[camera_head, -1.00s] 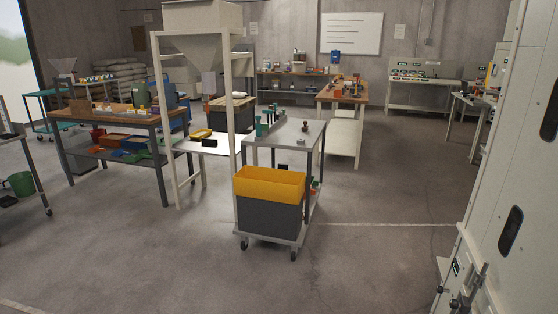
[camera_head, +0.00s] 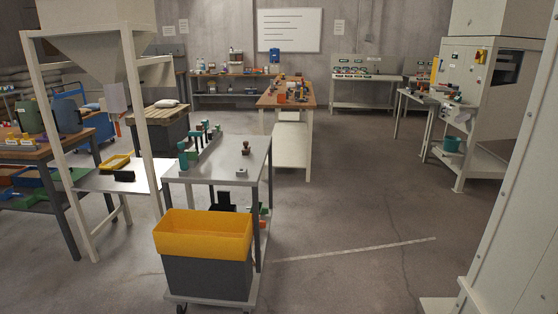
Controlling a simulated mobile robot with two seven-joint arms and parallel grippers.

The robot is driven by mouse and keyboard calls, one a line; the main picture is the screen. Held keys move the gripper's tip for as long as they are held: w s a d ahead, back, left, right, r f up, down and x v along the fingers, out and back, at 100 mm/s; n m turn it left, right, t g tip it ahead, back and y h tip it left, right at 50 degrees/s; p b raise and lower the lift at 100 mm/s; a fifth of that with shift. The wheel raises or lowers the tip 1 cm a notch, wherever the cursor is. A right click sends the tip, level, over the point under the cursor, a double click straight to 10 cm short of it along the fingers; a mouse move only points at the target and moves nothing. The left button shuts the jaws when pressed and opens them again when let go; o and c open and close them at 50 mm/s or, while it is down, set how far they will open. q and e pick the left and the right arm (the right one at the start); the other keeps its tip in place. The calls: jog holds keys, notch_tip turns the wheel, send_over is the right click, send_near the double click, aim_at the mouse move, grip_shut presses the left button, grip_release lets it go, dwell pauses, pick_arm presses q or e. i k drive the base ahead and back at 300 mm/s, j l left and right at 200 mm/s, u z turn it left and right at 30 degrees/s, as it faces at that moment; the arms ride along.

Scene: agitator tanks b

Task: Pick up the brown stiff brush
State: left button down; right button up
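I cannot make out the brown stiff brush for certain. A small dark brown object (camera_head: 246,148) stands on the grey top of the wheeled cart (camera_head: 225,165); it is too small to tell whether it is the brush. Many small items lie on the long wooden-topped bench (camera_head: 268,101) further back, also too small to tell apart. Neither of my grippers is in view.
A yellow-rimmed grey bin (camera_head: 203,235) sits on the cart's near end. A hopper frame (camera_head: 150,150) and a wooden bench (camera_head: 22,152) stand at left. A pale cabinet (camera_head: 508,200) fills the right edge. Open floor (camera_head: 370,200) lies right of the cart.

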aim_at(245, 151)
jog(key=i+z, duration=0.2)
jog(key=i, duration=0.6)
jog(key=i+j+z, duration=0.2)
jog(key=i, duration=0.65)
jog(key=i+j+z, duration=0.1)
jog(key=i+z, duration=0.4)
jog(key=i, duration=1.1)
jog(key=i+z, duration=0.25)
jog(key=i, duration=0.55)
jog(key=i+j+z, duration=0.2)
jog(key=i, duration=0.65)
jog(key=i+u, duration=0.1)
jog(key=u, duration=0.35)
jog(key=i+l+u, duration=0.1)
jog(key=u, duration=0.35)
jog(key=i+l+u, duration=0.1)
jog(key=u, duration=0.35)
